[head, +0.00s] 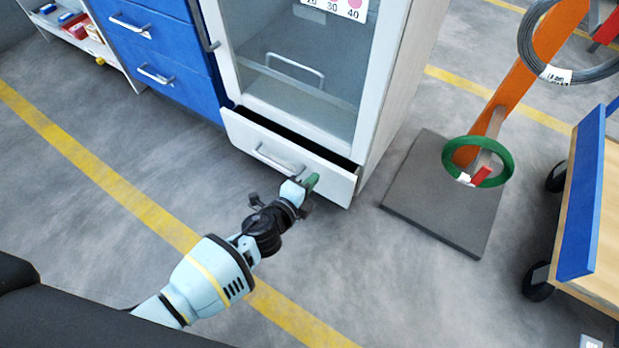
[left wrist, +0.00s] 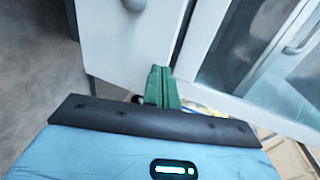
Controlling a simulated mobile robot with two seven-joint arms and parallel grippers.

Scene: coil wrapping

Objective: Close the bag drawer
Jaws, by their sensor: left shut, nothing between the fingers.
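The bag drawer (head: 290,158) is the low white drawer under the glass-fronted cabinet. It stands partly open, with a dark gap along its top edge, and has a grey bar handle (head: 277,161). My left gripper (head: 312,181) is at the drawer's front, right of the handle. Its green fingers are shut with nothing between them. In the left wrist view the shut green fingers (left wrist: 161,86) are close to the white drawer front (left wrist: 115,45); I cannot tell if they touch it. My right gripper is not in view.
The white cabinet (head: 395,85) with a glass door stands above the drawer. Blue drawers (head: 165,55) are to its left. To the right are a dark base plate (head: 430,205) with an orange post (head: 515,85), a green coil (head: 447,160) and a blue-sided cart (head: 580,210). The floor in front is clear.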

